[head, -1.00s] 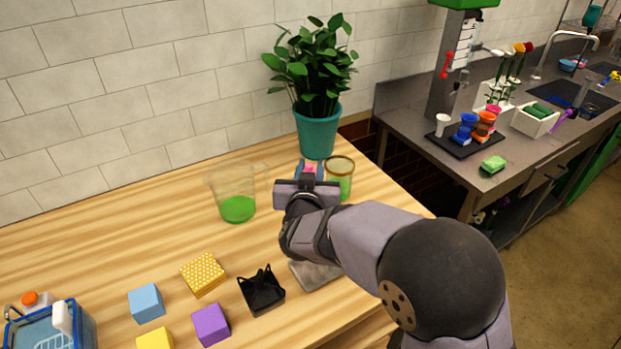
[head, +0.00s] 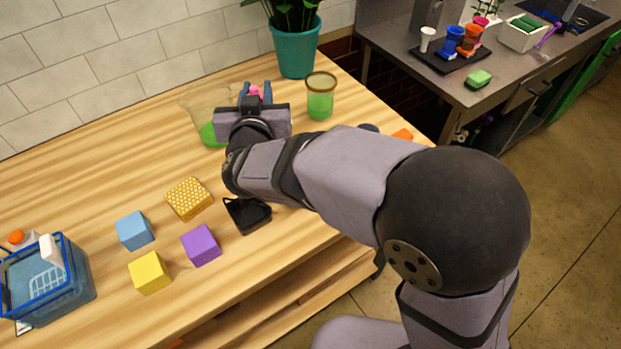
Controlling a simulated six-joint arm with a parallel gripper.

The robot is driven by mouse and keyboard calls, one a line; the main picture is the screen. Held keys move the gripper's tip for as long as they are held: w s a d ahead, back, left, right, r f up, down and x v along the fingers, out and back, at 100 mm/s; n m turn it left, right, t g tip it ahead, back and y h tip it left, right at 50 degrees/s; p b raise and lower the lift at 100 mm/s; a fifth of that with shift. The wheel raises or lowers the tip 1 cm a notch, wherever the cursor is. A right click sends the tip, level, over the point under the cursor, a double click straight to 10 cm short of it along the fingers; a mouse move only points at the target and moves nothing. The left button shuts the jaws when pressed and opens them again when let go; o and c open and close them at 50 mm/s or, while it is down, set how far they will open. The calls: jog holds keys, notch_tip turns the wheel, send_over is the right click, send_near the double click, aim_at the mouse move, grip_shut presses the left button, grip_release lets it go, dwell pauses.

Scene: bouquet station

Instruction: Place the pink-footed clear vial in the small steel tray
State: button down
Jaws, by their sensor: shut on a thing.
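My gripper (head: 256,88) is over the far part of the wooden table, with its fingers pointing away from the camera. It is shut on a small pink thing (head: 254,90), which looks like the pink foot of the vial. The clear part of the vial cannot be made out. My gripper appears just right of the clear beaker with green liquid (head: 205,112) and partly covers it. The small steel tray does not show now; my arm covers the area where it was seen earlier.
A green jar (head: 320,98) and a teal plant pot (head: 296,48) stand behind right. A black holder (head: 247,213), a yellow patterned block (head: 188,198), blue (head: 135,230), purple (head: 201,245) and yellow cubes (head: 150,272) lie nearer. A blue basket (head: 50,285) is at left.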

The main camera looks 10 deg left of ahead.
jog(key=s+d+f+m+h, duration=0.2)
jog(key=d+m+h, duration=0.4)
jog(key=d, duration=0.7)
jog(key=shift+n+h, duration=0.4)
jog(key=shift+n, duration=0.1)
jog(key=shift+w+a+f, duration=0.1)
jog(key=shift+w+f, duration=0.05)
jog(key=shift+f, duration=2.3)
jog(key=shift+w+a+f, duration=0.1)
jog(key=shift+f, duration=2.35)
jog(key=shift+f, duration=0.2)
jog(key=c, duration=1.5)
grip_release()
jog(key=shift+c, duration=0.2)
jog(key=shift+o, duration=0.3)
